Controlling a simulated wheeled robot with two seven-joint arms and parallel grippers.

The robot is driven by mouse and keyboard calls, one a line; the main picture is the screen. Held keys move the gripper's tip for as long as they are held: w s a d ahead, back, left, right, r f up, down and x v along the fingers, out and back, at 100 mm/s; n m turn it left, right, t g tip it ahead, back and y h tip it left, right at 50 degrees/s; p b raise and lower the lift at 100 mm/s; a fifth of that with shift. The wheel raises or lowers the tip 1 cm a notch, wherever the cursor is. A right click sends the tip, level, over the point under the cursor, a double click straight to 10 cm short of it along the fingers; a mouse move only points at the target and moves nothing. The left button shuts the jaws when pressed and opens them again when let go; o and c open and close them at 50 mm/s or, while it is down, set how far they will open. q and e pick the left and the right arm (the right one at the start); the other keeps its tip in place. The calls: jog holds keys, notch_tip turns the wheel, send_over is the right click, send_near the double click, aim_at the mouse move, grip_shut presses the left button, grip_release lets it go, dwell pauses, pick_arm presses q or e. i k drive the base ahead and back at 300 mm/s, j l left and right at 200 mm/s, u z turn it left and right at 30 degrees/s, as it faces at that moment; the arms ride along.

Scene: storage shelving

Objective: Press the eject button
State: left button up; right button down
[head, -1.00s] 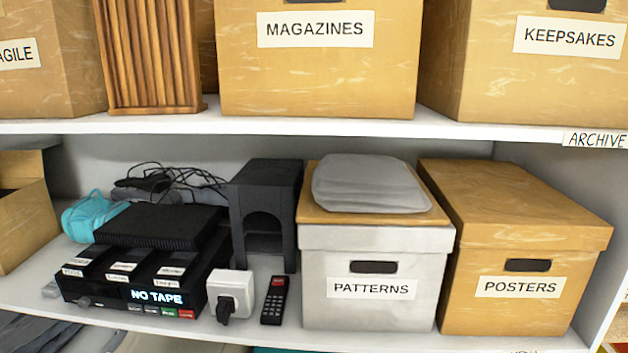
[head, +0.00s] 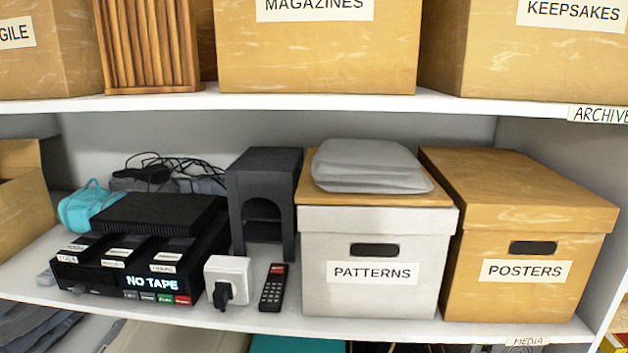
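A black tape player (head: 112,284) sits on the middle shelf at the left, its front lit with the words "NO TAPE" (head: 152,282). A row of small buttons lies under the display at the right of its front: dark ones, a green button (head: 165,299) and a red button (head: 183,300). Their lettering is too small to read, so I cannot tell which one is eject. Several labelled black tapes (head: 120,250) lie on top of the player, in front of a flat black box (head: 150,214). Neither of my grippers is in view.
A white plug adapter (head: 228,270) and a black remote (head: 272,287) lie right of the player. A dark stand (head: 262,165), a "PATTERNS" box (head: 375,300) and a "POSTERS" box (head: 525,300) stand further right. The upper shelf (head: 300,100) overhangs. The shelf's front edge is clear.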

aim_at(128, 294)
jog(key=u, duration=1.25)
